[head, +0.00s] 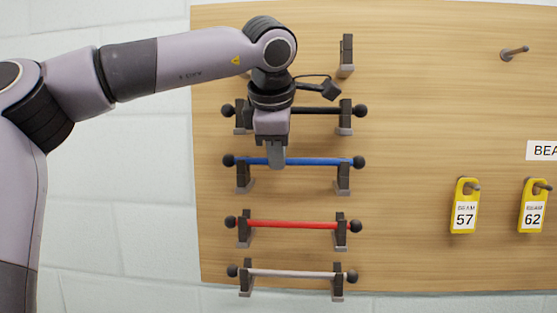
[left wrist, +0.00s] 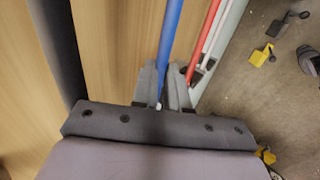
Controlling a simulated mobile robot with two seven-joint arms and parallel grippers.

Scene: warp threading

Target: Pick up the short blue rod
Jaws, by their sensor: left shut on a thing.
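The short blue rod (head: 315,161) has black ball ends and lies across two dark brackets on the wooden board. My left gripper (head: 277,160) is at the rod, left of its middle, and is shut on it. In the left wrist view the blue rod (left wrist: 171,35) runs down to between the fingers of my left gripper (left wrist: 163,85). The rod still appears level with its brackets in the head view. My right gripper is not in view.
A black rod (head: 315,111) sits above, and a red rod (head: 292,225) and a white rod (head: 296,273) sit below, each on brackets. Yellow tags marked 57 (head: 465,206) and 62 (head: 532,206) hang at the right. A bare peg (head: 514,53) is at upper right.

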